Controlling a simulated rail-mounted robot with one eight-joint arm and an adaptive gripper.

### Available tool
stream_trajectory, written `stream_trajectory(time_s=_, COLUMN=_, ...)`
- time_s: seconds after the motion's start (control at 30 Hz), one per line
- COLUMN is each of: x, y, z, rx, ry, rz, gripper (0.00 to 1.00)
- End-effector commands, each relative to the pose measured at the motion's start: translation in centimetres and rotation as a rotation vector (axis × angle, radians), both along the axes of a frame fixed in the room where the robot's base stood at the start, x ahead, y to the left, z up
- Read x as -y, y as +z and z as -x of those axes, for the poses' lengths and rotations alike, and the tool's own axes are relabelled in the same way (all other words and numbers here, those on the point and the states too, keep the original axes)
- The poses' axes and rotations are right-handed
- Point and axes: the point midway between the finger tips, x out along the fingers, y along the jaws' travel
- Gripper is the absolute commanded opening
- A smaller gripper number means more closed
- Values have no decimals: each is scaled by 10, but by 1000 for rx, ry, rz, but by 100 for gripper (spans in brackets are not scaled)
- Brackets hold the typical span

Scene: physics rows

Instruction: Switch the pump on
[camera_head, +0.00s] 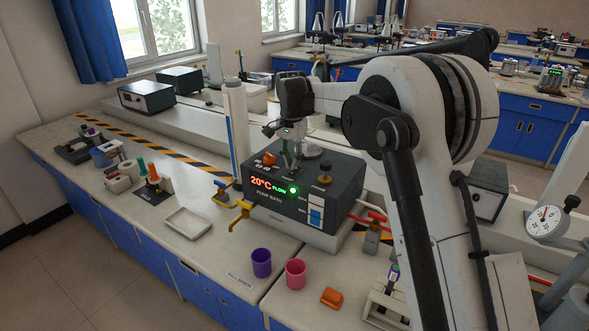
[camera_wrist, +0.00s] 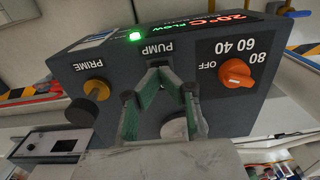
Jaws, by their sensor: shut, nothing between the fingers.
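The pump bath (camera_head: 285,203) is a dark box on the bench; its front display reads "20°C FLOW" and a green lamp (camera_head: 293,190) is lit. The lit lamp also shows in the wrist view (camera_wrist: 135,36). My gripper (camera_head: 289,158) points down over the box's top panel. In the wrist view my gripper (camera_wrist: 171,77) has its green-padded fingers close to the upside-down "PUMP" label, with nothing held. The pump switch itself cannot be made out; the fingers cover that area. I cannot tell whether they touch the panel.
An orange knob (camera_wrist: 236,73) with OFF, 40, 60, 80 marks sits on the panel, and a yellow PRIME knob (camera_wrist: 97,89) on the other side. A yellow tap (camera_head: 240,214), a purple cup (camera_head: 261,263) and a pink cup (camera_head: 295,273) stand in front.

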Motion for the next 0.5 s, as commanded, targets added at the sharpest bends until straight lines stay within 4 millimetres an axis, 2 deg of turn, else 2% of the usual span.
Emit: stream_trajectory(time_s=0.5, x=0, y=32, z=0, rx=0, ry=0, rz=0, gripper=0)
